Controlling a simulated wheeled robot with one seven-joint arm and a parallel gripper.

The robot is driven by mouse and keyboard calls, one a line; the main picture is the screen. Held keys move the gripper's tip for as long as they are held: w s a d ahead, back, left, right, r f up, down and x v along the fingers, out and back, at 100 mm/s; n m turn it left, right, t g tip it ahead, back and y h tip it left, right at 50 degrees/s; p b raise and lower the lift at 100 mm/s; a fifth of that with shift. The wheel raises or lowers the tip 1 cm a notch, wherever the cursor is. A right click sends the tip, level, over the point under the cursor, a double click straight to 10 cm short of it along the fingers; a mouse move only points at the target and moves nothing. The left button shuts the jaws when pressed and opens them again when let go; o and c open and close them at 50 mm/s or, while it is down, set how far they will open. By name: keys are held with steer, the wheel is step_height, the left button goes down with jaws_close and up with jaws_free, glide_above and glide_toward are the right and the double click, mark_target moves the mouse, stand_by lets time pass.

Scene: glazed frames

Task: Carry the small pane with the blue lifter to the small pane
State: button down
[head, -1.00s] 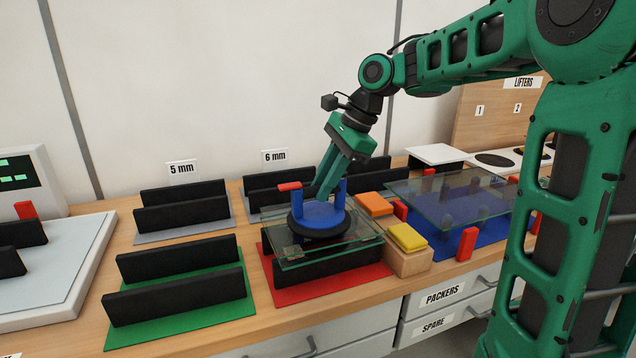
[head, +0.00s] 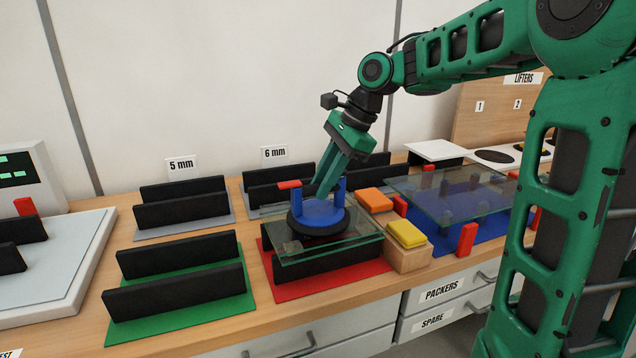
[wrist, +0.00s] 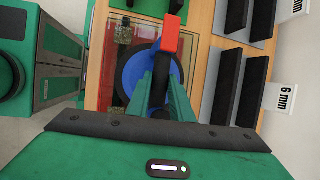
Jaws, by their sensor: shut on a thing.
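The blue lifter (head: 318,217), a round blue cup with a dark rim, two blue posts and a red lever, sits on a small glass pane (head: 352,240). The pane lies flat over the black bars above the red mat (head: 298,288); whether it touches them I cannot tell. My gripper (head: 326,186) is shut on the lifter's handle between the posts. The lifter also shows in the wrist view (wrist: 134,75), its red lever in front and its grip partly hidden by my fingers. A larger glass pane (head: 440,205) lies over the blue mat at the right.
Black bars stand on the green mat (head: 190,323) and the grey mats at the left and behind. A wooden block with a yellow pad (head: 407,235) and an orange pad (head: 374,201) stand close to the right of the pane. Red posts (head: 466,240) stand around the large pane.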

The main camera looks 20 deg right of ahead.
steer(key=shift+f, duration=0.2)
stand_by(0.6)
steer(key=c, duration=1.5)
jaws_free()
steer(key=shift+f, duration=0.1)
steer(key=v, duration=1)
steer(key=shift+d+r, duration=0.1)
steer(key=shift+r, duration=0.3)
